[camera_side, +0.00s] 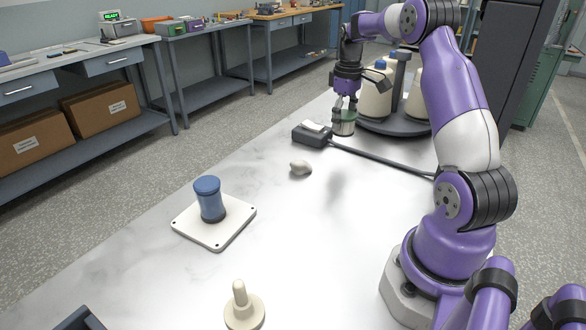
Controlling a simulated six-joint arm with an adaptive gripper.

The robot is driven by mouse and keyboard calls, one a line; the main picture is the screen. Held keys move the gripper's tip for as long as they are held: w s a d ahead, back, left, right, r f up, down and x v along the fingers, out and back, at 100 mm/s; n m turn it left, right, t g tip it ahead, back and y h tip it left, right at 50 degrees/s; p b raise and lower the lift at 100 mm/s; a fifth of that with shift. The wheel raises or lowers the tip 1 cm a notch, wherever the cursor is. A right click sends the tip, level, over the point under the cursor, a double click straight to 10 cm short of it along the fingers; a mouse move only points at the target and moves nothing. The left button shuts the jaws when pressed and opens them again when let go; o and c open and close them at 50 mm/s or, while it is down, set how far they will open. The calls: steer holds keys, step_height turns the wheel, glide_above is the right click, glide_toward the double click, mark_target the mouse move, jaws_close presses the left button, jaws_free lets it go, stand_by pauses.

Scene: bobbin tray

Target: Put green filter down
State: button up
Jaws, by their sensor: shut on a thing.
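The green filter (344,124) is a small cylinder with a green top and a greyish lower part, at the far end of the white table. My gripper (345,106) points down and is shut on the filter from above. The filter is close to the dark grey box with a cable and the round dark stand. I cannot tell whether the filter's bottom touches the table.
A dark grey box (313,135) with a cable lies left of the filter. A dark turntable (395,125) with cream bottles (375,97) stands behind it. A blue-topped cylinder (209,198) stands on a white plate (228,232). A cream peg (241,308) and a small grey lump (300,168) are nearer. The table's middle is mostly clear.

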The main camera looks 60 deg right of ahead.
steer(key=d+f, duration=0.1)
steer(key=s+d+f, duration=0.1)
steer(key=d, duration=0.1)
steer(key=s+d+f, duration=0.1)
steer(key=d, duration=0.1)
steer(key=shift+d+f, duration=0.25)
steer(key=shift+s+f, duration=0.1)
steer(key=shift+f, duration=1.95)
steer(key=shift+f, duration=0.1)
steer(key=o, duration=1.1)
